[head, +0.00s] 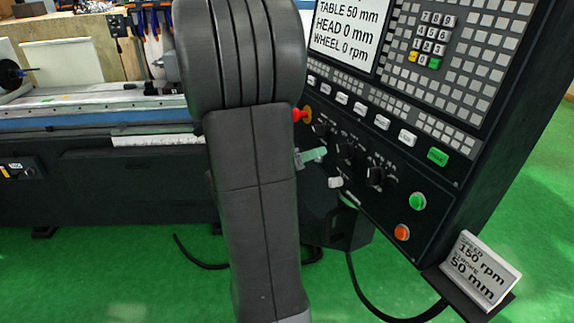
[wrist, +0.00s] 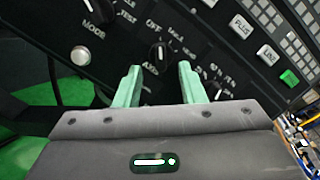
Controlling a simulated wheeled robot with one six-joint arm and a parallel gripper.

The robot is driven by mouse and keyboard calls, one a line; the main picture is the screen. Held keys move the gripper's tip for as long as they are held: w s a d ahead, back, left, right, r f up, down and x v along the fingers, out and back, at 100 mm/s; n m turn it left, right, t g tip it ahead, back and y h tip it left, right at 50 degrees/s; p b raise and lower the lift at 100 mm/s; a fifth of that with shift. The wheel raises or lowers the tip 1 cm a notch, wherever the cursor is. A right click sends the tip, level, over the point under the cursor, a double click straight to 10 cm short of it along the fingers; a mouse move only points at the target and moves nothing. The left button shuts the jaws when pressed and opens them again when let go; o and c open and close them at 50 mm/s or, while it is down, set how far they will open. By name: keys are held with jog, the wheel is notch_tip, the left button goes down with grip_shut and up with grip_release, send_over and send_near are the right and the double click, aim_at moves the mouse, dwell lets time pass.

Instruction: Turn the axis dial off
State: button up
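The axis dial (wrist: 160,52) is a small black knob with a light pointer line, at the upper middle of the wrist view, with an OFF label above it. Its pointer stands roughly upright in that view; I cannot tell exactly which label it points to. In the head view the axis dial (head: 346,152) seems to be the middle of three black knobs on the panel. My gripper (wrist: 160,67) is open and empty, its two green fingers apart and aimed at the dial, which shows between their tips. My gripper (head: 326,168) also shows just left of the knobs, apparently short of the panel.
The mode dial (wrist: 95,14) is on one side of the axis dial and another knob (head: 376,177) on the other. Green (head: 418,201) and orange (head: 402,232) buttons sit lower on the panel. A red knob (head: 300,114) is partly behind my arm. A sign (head: 481,270) stands at lower right.

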aim_at(337, 147)
jog(key=v, duration=0.6)
jog(key=shift+s+a+b, duration=0.2)
jog(key=shift+a+b, duration=0.05)
jog(key=shift+b, duration=0.1)
jog(key=shift+w+d, duration=0.1)
jog(key=shift+p+x, duration=1)
jog(key=shift+x, duration=5.5)
